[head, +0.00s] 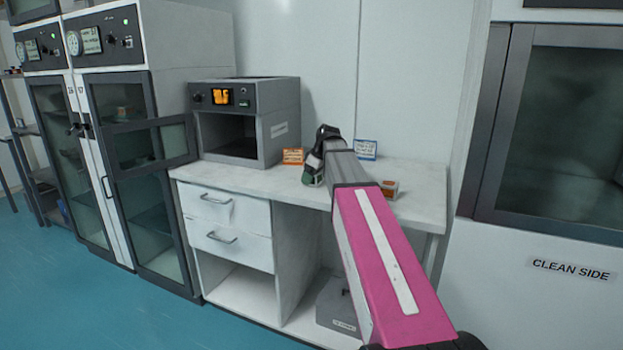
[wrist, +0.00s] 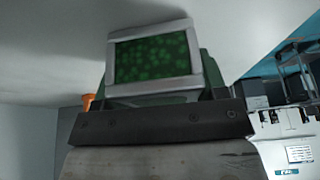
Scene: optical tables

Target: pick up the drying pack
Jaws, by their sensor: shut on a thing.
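The drying pack (wrist: 153,55) fills the middle of the wrist view, a grey-framed window with green beads behind it. My gripper (wrist: 155,100) is shut on it. In the head view my gripper (head: 315,165) is over the white bench, in front of the oven-like box, with a small green part of the pack (head: 312,180) showing under it. My arm hides some of the bench behind it. I cannot tell from these views whether the pack still touches the bench top.
The white bench (head: 420,200) has a small orange-and-brown box (head: 390,188) to the right of my arm. An orange card (head: 293,156) and a blue card (head: 365,149) stand at the back. A grey open-fronted oven (head: 280,130) is at left. A glass cabinet door (head: 150,150) stands open.

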